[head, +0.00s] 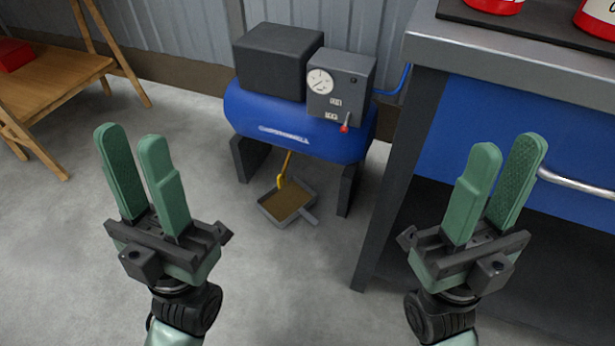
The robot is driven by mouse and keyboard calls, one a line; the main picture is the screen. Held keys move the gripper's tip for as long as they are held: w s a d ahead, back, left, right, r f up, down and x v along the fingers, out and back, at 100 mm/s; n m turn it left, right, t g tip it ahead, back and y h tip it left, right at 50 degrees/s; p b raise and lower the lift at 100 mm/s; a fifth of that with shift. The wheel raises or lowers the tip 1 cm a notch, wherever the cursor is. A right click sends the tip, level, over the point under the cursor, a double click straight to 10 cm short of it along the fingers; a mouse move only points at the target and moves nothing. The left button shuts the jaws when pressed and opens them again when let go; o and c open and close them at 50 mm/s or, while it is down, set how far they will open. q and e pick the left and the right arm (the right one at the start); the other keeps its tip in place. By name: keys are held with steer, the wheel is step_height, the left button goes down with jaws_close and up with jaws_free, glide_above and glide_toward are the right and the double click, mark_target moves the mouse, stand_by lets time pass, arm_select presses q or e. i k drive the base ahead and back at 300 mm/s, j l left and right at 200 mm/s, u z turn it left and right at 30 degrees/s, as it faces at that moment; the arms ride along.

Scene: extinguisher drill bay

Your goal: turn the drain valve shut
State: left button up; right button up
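A blue compressor tank (293,130) stands on dark legs against the back wall. A thin yellow piece (284,170), which looks like the drain valve, hangs under the tank's middle. Its lower end is just above or at a grey pan (309,214) on the floor; I cannot tell whether they touch. The valve is small here, and I cannot tell its setting. My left gripper (131,139) is open and empty in front of the compressor, to its left. My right gripper (506,146) is open and empty to its right, in front of the workbench. Neither touches anything.
A grey box with a gauge (320,81) and a red-tipped lever (345,124) sits on the tank beside a black box (276,60). A workbench (520,60) bearing red objects stands close on the right, a wooden rack (60,85) at left.

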mark_target(281, 177)
steer(key=i+j+z, duration=0.1)
steer(key=j+z, duration=0.15)
steer(key=z, duration=0.2)
steer(key=j+z, duration=0.25)
steer(key=z, duration=0.2)
steer(key=j+z, duration=0.4)
steer(key=i+l, duration=0.05)
